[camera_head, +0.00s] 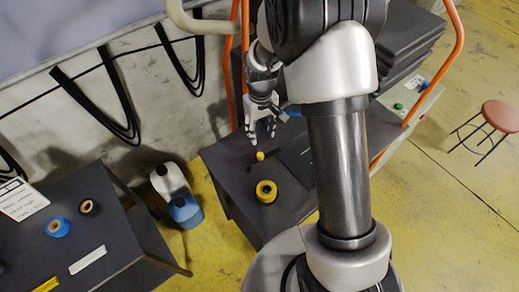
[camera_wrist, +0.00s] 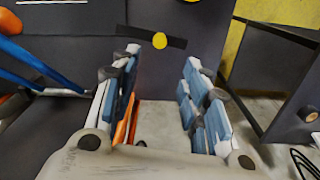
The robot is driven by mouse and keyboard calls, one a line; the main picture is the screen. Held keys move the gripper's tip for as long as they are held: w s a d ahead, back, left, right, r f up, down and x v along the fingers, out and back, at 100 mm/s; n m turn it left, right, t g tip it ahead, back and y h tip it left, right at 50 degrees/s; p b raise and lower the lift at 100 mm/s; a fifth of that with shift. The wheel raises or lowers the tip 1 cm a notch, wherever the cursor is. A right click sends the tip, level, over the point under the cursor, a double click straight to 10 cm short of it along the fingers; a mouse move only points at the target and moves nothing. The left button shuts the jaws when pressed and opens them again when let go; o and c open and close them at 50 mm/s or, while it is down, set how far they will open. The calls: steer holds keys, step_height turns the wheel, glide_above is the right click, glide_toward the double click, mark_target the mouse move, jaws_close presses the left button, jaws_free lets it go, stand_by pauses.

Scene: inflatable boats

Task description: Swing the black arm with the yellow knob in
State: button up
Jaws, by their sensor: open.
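The yellow knob (camera_head: 260,156) sits on a short black arm (camera_head: 254,164) on the dark tabletop (camera_head: 225,160). In the wrist view the yellow knob (camera_wrist: 160,41) is near the top middle, and the black arm (camera_wrist: 136,33) runs across a dark panel, extending to both sides of the knob. My gripper (camera_head: 262,132) is just above the knob in the head view, pointing down. In the wrist view my gripper (camera_wrist: 163,62) is open with nothing between its fingers. The knob appears just beyond the fingertips, apart from them.
A yellow tape roll (camera_head: 266,191) lies on the same table, in front of the knob. A second dark table (camera_head: 110,225) with blue (camera_head: 58,227) and brown rolls stands at left. A blue-and-white jug (camera_head: 178,195) is between. An orange-framed trolley (camera_head: 452,50) and red stool (camera_head: 501,116) are at right.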

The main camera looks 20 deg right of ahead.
mark_target(260, 154)
step_height(260, 154, down, 14)
steer(key=shift+r+b, duration=0.1)
steer(key=shift+b, duration=0.6)
jaws_close()
stand_by(0.4)
